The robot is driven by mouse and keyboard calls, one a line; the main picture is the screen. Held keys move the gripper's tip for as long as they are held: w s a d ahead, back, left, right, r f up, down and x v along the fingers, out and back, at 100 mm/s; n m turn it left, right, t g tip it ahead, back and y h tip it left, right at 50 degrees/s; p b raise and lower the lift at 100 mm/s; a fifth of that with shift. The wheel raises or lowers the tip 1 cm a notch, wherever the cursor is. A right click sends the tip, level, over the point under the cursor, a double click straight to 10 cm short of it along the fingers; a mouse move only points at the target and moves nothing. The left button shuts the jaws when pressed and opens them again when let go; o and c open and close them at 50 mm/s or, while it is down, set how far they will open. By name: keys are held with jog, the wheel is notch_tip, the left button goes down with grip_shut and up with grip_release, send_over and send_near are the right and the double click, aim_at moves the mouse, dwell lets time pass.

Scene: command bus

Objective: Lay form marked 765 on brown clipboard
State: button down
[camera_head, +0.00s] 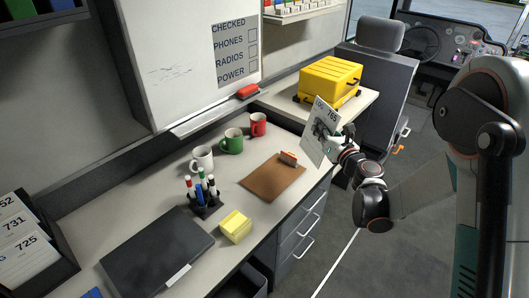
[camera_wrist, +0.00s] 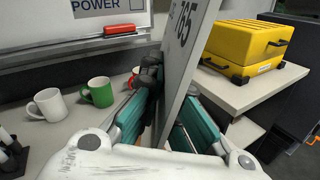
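The form marked 765 (camera_head: 317,140) is a white sheet held upright and tilted in my gripper (camera_head: 335,152), to the right of and above the brown clipboard. In the wrist view the form (camera_wrist: 188,65) stands edge-on between the two fingers of my gripper (camera_wrist: 168,112), which are shut on it. The brown clipboard (camera_head: 270,180) lies flat on the counter with a red clip (camera_head: 289,158) at its far end. Its surface is bare.
White (camera_head: 202,159), green (camera_head: 232,141) and red (camera_head: 258,124) mugs stand behind the clipboard. A pen holder (camera_head: 206,203) and yellow note block (camera_head: 235,226) are to its left. A yellow case (camera_head: 329,80) sits on the far counter. A form rack (camera_head: 30,245) is at far left.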

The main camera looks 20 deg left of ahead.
jog(key=s+a+f+n+g+y+b, duration=0.1)
jog(key=s+a+f+n+g+y, duration=0.2)
jog(key=a, duration=0.6)
jog(key=s+a+f+n+g+y+b, duration=0.1)
jog(key=s+a+f+g+y+b, duration=0.25)
jog(key=a, duration=0.55)
jog(key=w+f+m, duration=0.1)
jog(key=f, duration=0.2)
jog(key=w+d+f+m+h+b, duration=0.1)
jog(key=f+m, duration=0.1)
jog(key=f, duration=0.2)
jog(key=w+f+m, duration=0.1)
jog(key=f, duration=0.3)
jog(key=shift+w+d+f+m+g+b, duration=0.2)
jog(key=shift+w+d+m+g+b, duration=0.15)
jog(key=shift+m+b, duration=0.05)
jog(key=shift+w+d+f+m, duration=0.2)
jog(key=shift+w+f+m, duration=0.25)
jog(key=shift+f+m, duration=0.25)
jog(key=shift+w+d+f+m, duration=0.15)
jog(key=shift+w+f+m, duration=0.35)
jog(key=shift+m, duration=0.3)
jog(key=shift+s, duration=0.1)
jog(key=c, duration=1.7)
grip_release()
